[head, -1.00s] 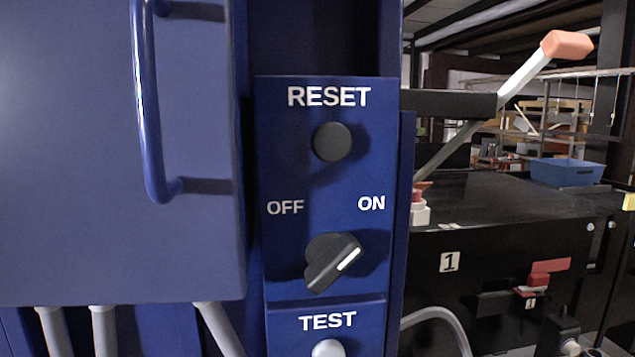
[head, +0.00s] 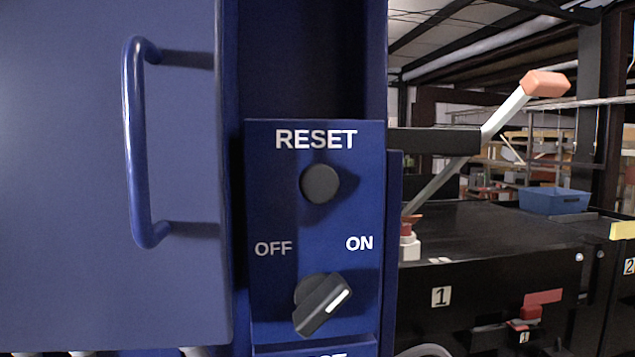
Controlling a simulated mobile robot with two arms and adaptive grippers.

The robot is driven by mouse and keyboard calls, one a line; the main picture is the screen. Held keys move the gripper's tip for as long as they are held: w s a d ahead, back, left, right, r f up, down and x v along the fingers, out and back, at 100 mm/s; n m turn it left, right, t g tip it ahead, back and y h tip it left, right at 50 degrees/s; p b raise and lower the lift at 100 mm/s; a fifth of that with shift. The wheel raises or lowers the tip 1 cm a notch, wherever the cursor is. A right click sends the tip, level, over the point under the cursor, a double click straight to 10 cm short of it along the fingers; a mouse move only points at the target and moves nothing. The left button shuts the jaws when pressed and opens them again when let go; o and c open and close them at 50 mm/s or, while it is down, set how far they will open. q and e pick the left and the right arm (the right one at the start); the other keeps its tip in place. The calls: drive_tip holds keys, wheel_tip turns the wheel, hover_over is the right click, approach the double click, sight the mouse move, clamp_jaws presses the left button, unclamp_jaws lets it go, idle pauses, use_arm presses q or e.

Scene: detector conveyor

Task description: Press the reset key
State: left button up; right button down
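The reset key is a round dark grey button (head: 320,184) below the white word RESET on a blue control panel (head: 262,215). Below it is a black rotary switch (head: 322,305) between the words OFF and ON, its white mark pointing up and right toward ON. The TEST label is cut off at the bottom edge. Neither of my grippers shows in the head view, and nothing touches the button.
An open-looking blue cabinet door (head: 60,180) with a tube handle (head: 135,150) stands left of the panel. On the right, a lever with an orange grip (head: 545,84) rises over a black machine (head: 480,240). A blue bin (head: 553,201) stands behind.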

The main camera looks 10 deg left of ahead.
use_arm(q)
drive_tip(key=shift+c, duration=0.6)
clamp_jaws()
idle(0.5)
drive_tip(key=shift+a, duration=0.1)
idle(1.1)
